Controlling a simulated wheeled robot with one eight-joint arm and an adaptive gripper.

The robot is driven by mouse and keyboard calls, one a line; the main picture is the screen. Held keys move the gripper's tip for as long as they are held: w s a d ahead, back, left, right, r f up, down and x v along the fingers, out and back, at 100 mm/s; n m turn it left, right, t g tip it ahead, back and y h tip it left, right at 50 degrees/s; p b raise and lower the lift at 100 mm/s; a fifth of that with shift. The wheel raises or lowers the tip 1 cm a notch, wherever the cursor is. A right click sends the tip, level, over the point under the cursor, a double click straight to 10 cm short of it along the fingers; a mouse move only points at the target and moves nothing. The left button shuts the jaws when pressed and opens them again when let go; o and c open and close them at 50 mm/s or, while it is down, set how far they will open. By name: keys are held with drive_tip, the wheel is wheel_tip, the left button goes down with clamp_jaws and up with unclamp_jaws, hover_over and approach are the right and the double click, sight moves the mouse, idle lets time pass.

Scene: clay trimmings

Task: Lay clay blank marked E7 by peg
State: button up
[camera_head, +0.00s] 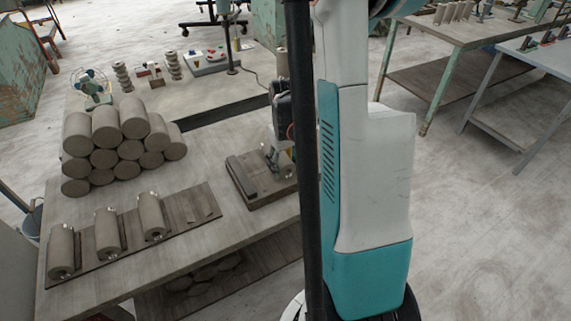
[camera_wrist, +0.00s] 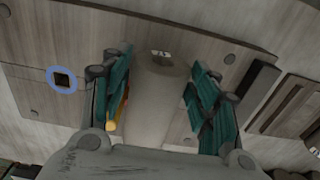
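A grey-brown clay blank (camera_wrist: 160,90) with a small pale tag at its far end, too small to read, lies between the two teal-padded fingers of my gripper (camera_wrist: 160,100) in the wrist view. The pads flank it closely on both sides; whether they press on it I cannot tell. In the head view, part of my gripper (camera_head: 274,154) shows over a small wooden board (camera_head: 262,196), with a clay blank (camera_head: 287,165) beside it; my arm and a dark post hide much. I cannot make out a peg clearly. A blue ring around a dark square (camera_wrist: 62,80) shows left.
Three tagged clay blanks (camera_head: 107,233) lie on a long board (camera_head: 178,205) at the table's front left. Stacked clay cylinders (camera_head: 128,150) stand behind it. Dark strips (camera_wrist: 251,94) lie right of the held area in the wrist view. Table (camera_head: 215,240) between the boards is clear.

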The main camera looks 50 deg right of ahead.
drive_tip(key=shift+o, duration=0.6)
wheel_tip(320, 180, up, 12)
idle(0.4)
idle(0.6)
